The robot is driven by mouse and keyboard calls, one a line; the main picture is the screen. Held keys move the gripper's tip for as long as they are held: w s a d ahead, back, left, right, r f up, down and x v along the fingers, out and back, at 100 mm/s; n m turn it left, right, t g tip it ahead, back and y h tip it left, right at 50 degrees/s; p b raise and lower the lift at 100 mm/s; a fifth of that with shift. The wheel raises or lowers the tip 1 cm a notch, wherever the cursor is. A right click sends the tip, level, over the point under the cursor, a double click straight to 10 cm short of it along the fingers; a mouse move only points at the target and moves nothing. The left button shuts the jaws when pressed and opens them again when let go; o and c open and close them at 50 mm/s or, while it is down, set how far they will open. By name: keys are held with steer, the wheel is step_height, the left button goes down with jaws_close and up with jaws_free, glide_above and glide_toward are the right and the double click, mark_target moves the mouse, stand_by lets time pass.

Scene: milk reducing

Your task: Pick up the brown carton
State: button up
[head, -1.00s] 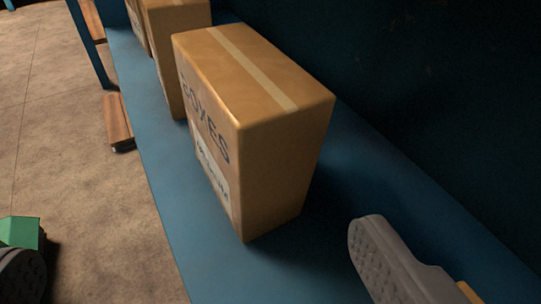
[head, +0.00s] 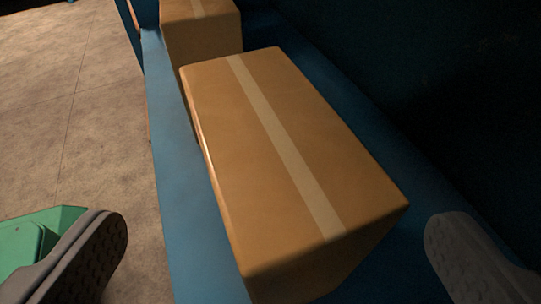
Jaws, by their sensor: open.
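The near brown carton (head: 262,135) stands on a blue shelf, with a pale tape strip along its top. It fills the middle of the head view, and its near lower part runs off the bottom edge. My gripper (head: 275,255) is open, with one grey padded finger at the lower left and the other at the lower right. The carton's near end lies between the two fingers in the picture. I see no contact, and the depth between fingers and carton is hard to judge.
A second brown carton (head: 205,35) stands right behind the near one. The blue shelf (head: 178,150) shows as a narrow strip to the left and continues on the right. A dark wall (head: 440,90) rises on the right. Brown floor (head: 75,120) lies open at the left. A green object (head: 30,240) shows lower left.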

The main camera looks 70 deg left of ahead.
mark_target(271, 136)
steer(key=shift+w+a, duration=0.2)
steer(key=shift+a, duration=0.35)
steer(key=shift+w+a+f+b, duration=0.1)
steer(key=shift+w+a+b, duration=0.2)
steer(key=shift+a, duration=0.45)
steer(key=shift+w+a+f+b, duration=0.1)
steer(key=shift+w+a+b, duration=0.25)
steer(key=shift+a, duration=0.4)
steer(key=shift+w+a+b, duration=0.15)
steer(key=shift+a+b, duration=0.25)
steer(key=shift+a, duration=0.35)
steer(key=c, duration=1.9)
steer(key=shift+c, duration=0.2)
